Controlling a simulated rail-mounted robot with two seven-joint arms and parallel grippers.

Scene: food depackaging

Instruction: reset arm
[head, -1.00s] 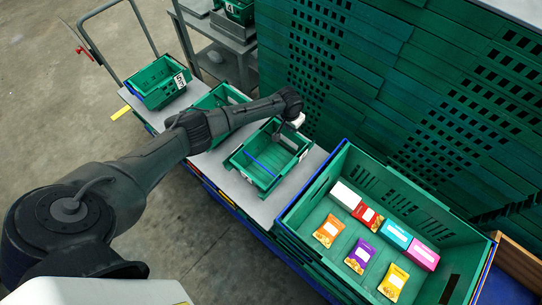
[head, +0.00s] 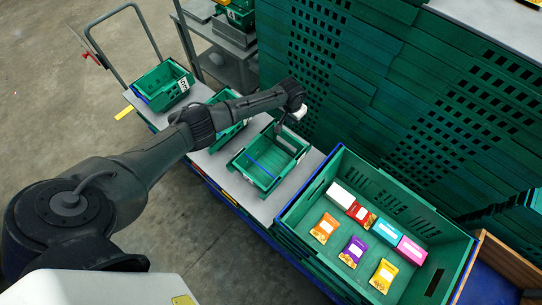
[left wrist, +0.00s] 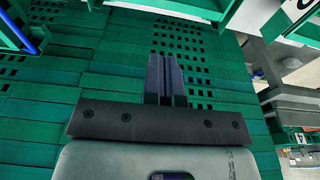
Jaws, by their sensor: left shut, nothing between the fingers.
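My left arm reaches in from the left across the row of small crates. My left gripper (head: 279,128) hangs by the back edge of a small green crate (head: 286,153) with a blue bar. In the left wrist view its two dark fingers (left wrist: 166,77) are together with nothing between them, against green stacked crates. My right gripper is in neither view now.
A large green crate (head: 418,199) at right holds several packets and boxes, including an orange packet (head: 324,228) and a pink box (head: 411,250). Stacked green crates (head: 390,95) form a wall behind. Another small crate (head: 160,82) stands at far left.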

